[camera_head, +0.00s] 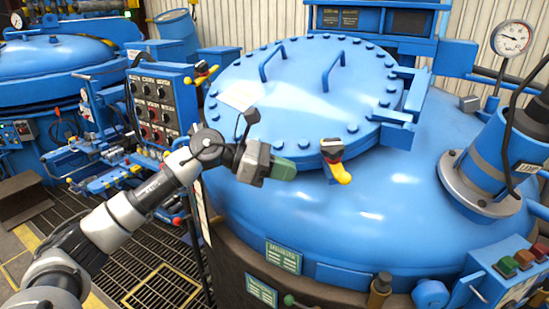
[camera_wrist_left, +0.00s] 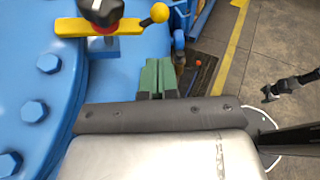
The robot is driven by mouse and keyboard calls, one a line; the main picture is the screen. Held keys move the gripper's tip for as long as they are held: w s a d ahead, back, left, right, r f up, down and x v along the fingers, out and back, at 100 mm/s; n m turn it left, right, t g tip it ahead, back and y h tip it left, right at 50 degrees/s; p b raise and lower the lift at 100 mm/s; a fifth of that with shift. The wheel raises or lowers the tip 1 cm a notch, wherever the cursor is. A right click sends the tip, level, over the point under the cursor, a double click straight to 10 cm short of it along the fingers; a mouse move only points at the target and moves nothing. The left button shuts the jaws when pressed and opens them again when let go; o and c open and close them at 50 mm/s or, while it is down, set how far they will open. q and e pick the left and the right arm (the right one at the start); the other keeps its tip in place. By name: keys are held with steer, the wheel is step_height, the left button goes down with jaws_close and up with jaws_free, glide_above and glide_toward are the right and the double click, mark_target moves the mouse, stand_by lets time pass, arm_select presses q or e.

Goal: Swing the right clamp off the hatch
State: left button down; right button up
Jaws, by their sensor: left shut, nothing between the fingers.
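The hatch (camera_head: 300,95) is a round blue lid with bolts around its rim and two handles on top. The right clamp (camera_head: 335,162), with a yellow lever and a red and black knob, sits at its front edge. In the left wrist view the clamp (camera_wrist_left: 105,27) is at the top left; its bar reaches over the hatch rim (camera_wrist_left: 40,105) and its yellow ball end points away from the lid. My left gripper (camera_head: 285,168) is shut and empty, just left of the clamp and apart from it. My right gripper is not in view.
Another yellow clamp (camera_head: 204,73) sits at the hatch's left edge. A control panel (camera_head: 160,105) stands on the left. A blue cylinder on a flange (camera_head: 490,165) rises on the right, below a gauge (camera_head: 512,38). The furnace top in front of the right clamp is clear.

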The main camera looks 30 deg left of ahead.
mark_target(334, 163)
arm_select(q)
steer(key=r+p+x, duration=0.1)
steer(key=p+x, duration=0.3)
steer(key=x, duration=0.4)
steer(key=shift+w+d, duration=0.2)
steer(key=shift+d, duration=0.25)
